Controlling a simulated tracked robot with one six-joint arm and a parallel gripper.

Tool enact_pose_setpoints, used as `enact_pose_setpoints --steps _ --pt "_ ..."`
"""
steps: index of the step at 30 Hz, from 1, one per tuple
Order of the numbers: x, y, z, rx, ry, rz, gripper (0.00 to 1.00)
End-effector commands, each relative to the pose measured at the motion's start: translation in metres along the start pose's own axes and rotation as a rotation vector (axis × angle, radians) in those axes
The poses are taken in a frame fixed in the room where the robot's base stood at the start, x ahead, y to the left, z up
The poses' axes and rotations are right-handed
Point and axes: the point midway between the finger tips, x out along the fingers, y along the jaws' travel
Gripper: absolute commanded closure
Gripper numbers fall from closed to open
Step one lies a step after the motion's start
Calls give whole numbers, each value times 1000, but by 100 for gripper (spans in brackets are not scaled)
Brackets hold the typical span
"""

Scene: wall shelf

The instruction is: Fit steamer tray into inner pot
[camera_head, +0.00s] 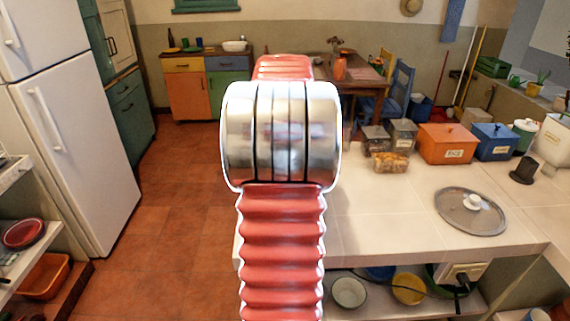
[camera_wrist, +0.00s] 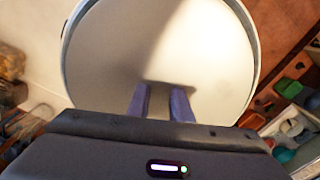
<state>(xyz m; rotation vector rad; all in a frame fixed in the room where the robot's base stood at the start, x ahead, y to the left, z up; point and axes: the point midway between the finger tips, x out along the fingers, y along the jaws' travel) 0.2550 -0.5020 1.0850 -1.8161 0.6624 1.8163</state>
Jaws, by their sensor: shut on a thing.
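A large round pale disc with a raised rim, which looks like the steamer tray (camera_wrist: 205,45), fills the upper middle of the wrist view. My gripper (camera_wrist: 161,90) is shut on it, with two purple-grey fingers reaching onto the tray near its lower edge. A shadow falls across part of the tray. No holes can be made out in its surface. In the head view, my arm hides the gripper and tray. I cannot make out the inner pot in either view.
A round grey lid with a knob (camera_head: 471,208) lies on the white tiled counter (camera_head: 385,220). Clear boxes, an orange bin (camera_head: 447,144) and a blue bin (camera_head: 494,142) stand along its back. A pale bowl (camera_head: 348,291) and a yellow bowl (camera_head: 409,288) sit below. The counter's middle is clear.

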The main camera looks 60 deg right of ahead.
Motion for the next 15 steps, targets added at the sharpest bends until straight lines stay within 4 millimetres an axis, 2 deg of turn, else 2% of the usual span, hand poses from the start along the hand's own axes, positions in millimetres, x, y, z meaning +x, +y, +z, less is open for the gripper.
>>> enact_pose_setpoints --steps 15 --pt "4 0 0 -1 -1 -1 100"
